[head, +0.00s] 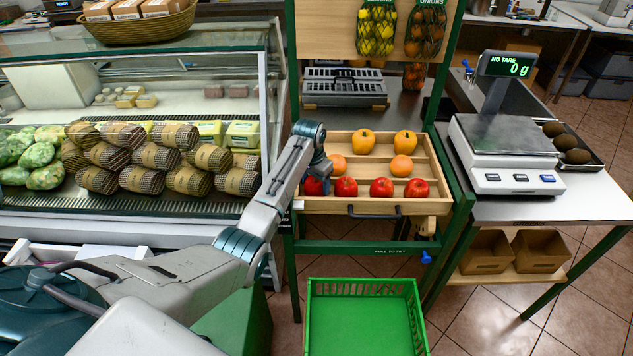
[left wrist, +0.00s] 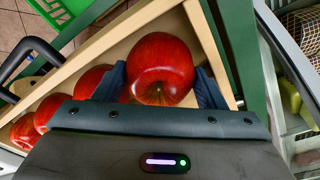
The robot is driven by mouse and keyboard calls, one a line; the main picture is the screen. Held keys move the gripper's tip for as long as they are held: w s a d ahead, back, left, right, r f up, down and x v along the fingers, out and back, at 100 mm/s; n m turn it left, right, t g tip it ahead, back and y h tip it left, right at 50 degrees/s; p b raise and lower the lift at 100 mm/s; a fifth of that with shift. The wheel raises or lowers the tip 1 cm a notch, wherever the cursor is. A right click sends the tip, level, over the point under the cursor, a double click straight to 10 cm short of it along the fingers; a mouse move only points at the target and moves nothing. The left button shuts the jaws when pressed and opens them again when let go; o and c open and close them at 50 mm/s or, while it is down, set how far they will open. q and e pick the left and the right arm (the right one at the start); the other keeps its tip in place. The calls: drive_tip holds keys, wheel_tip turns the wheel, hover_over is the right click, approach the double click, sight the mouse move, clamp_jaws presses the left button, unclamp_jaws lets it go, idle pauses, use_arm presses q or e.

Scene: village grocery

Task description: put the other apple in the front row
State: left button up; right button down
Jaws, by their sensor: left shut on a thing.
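A red apple (left wrist: 160,68) sits between the fingers of my left gripper (left wrist: 160,90) in the left wrist view, and the gripper is shut on it. In the head view my left gripper (head: 318,174) is at the left end of the front row of the wooden tilting tray (head: 353,206), partly covering this apple (head: 313,187). Three more red apples stand in the same row to its right: one (head: 346,187), one (head: 382,187) and one (head: 416,188). I cannot tell whether the held apple touches the tray floor.
Two oranges (head: 401,166) are in the middle row and two orange-yellow peppers (head: 405,141) in the back row. A green crate (head: 365,287) is below the tray. A glass-fronted cooler (head: 135,206) stands left; a scale (head: 506,155) stands right on a counter.

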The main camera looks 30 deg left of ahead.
sight(312, 183)
use_arm(q)
drive_tip(key=shift+f, duration=0.35)
drive_tip(key=o, duration=0.8)
drive_tip(key=shift+f, duration=0.1)
drive_tip(key=r+b, duration=0.1)
drive_tip(key=r, duration=0.2)
drive_tip(key=s+r+b, duration=0.1)
drive_tip(key=r, duration=0.7)
drive_tip(key=shift+s+a+b, duration=0.1)
drive_tip(key=shift+s+b, duration=0.05)
drive_tip(key=shift+b, duration=0.25)
drive_tip(key=shift+s+r, duration=0.1)
drive_tip(key=shift+r, duration=0.45)
